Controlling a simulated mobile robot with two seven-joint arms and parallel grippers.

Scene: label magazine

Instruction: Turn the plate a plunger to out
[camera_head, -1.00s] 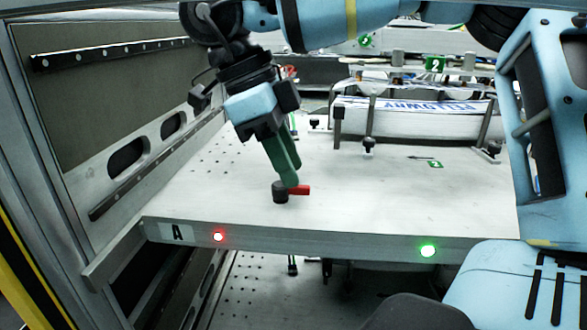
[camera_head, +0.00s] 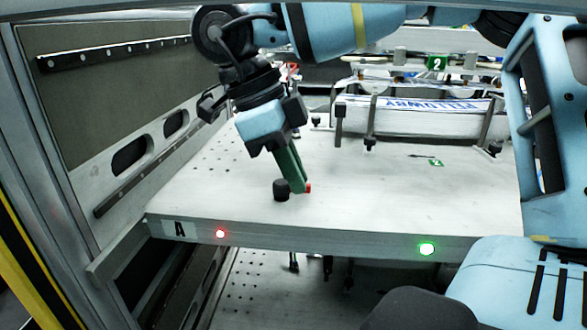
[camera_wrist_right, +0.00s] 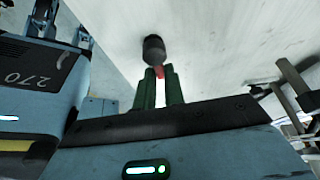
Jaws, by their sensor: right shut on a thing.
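The plate A (camera_head: 350,205) is a pale flat plate with a letter A label on its front edge. Its plunger is a black round knob (camera_head: 281,190) with a red lever (camera_head: 308,188) pointing right in the head view. My right gripper (camera_head: 298,188), with green fingers, is down at the plate just right of the knob and covers most of the lever. In the right wrist view the gripper (camera_wrist_right: 160,82) is shut on the red lever (camera_wrist_right: 159,72), one finger on each side, with the knob (camera_wrist_right: 154,49) just beyond the fingertips. My left gripper is not in view.
A red light (camera_head: 220,234) and a green light (camera_head: 427,249) glow on the plate's front edge. A printed stack (camera_head: 420,118) between posts stands at the back. A metal side wall (camera_head: 120,150) bounds the left. The plate's middle is clear.

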